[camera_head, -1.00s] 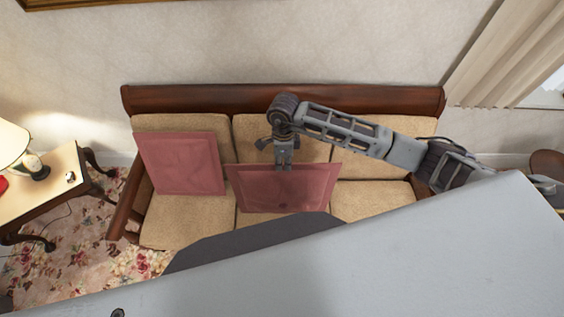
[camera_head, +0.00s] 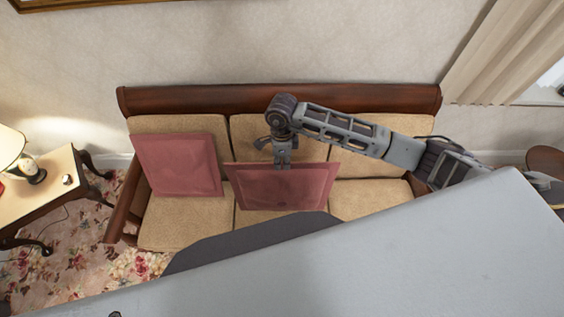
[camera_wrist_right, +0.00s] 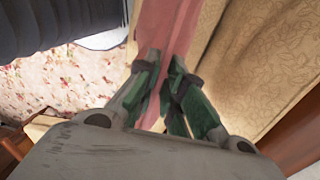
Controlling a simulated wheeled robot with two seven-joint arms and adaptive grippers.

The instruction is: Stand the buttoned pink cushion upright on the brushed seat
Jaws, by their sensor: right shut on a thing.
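The buttoned pink cushion (camera_head: 302,188) is upright but leaning at the middle of the sofa, over the middle tan seat cushion (camera_head: 255,216). A button shows on its face. My right gripper (camera_head: 283,165) is shut on its top edge. In the right wrist view the cushion (camera_wrist_right: 172,27) runs away between the green-padded fingers (camera_wrist_right: 166,92). My grey body hides part of the front of the seat, so I cannot tell whether the cushion's lower edge touches it. My left gripper does not show.
A second pink cushion (camera_head: 178,165) leans on the sofa's left seat. The sofa has a dark wooden back rail (camera_head: 200,100). A side table (camera_head: 50,186) with a lamp (camera_head: 10,150) stands at left. The right seat (camera_head: 375,196) is bare beneath my arm.

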